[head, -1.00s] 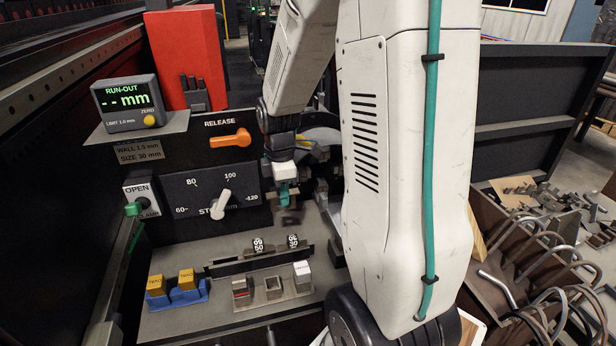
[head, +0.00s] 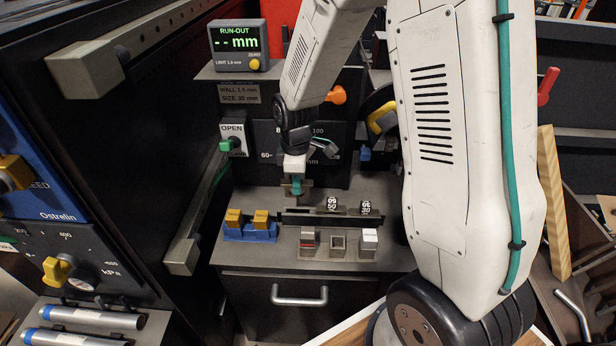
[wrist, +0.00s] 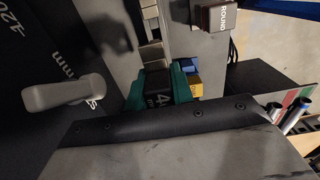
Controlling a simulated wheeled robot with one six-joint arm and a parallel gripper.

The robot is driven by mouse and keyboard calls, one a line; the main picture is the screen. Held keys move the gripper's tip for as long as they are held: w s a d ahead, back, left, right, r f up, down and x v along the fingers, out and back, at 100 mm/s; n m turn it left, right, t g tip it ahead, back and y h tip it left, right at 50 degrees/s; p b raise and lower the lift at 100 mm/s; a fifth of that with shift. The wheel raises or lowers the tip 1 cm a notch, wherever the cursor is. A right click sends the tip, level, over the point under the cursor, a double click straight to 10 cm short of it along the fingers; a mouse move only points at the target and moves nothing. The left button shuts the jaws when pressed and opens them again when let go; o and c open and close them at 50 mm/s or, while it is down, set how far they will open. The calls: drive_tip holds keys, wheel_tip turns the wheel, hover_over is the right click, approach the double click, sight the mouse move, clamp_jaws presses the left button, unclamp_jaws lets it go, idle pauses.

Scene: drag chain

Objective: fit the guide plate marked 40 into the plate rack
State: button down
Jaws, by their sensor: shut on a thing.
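My gripper (head: 297,188) has teal fingers and is low above the left end of the dark plate rack (head: 348,217). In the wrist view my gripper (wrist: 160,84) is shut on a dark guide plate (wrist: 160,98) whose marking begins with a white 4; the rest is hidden. Two dark plates with white numbers stand in the rack: one marked 50 (head: 331,204) and one marked 30 (head: 367,208), both right of my gripper. I cannot tell whether the held plate touches the rack.
Yellow blocks in a blue holder (head: 250,232) stand at the front left of the bench. A grey holder with small blocks (head: 338,250) stands in front of the rack. The panel with its stop lever (head: 325,147) rises behind. A drawer handle (head: 299,298) is below.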

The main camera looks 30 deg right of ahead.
idle(0.3)
drive_tip(key=shift+f, duration=2.4)
drive_tip(key=shift+f, duration=2)
drive_tip(key=c, duration=1.1)
unclamp_jaws()
drive_tip(key=shift+r, duration=0.1)
wheel_tip(320, 180, up, 8)
drive_tip(key=shift+f, duration=0.2)
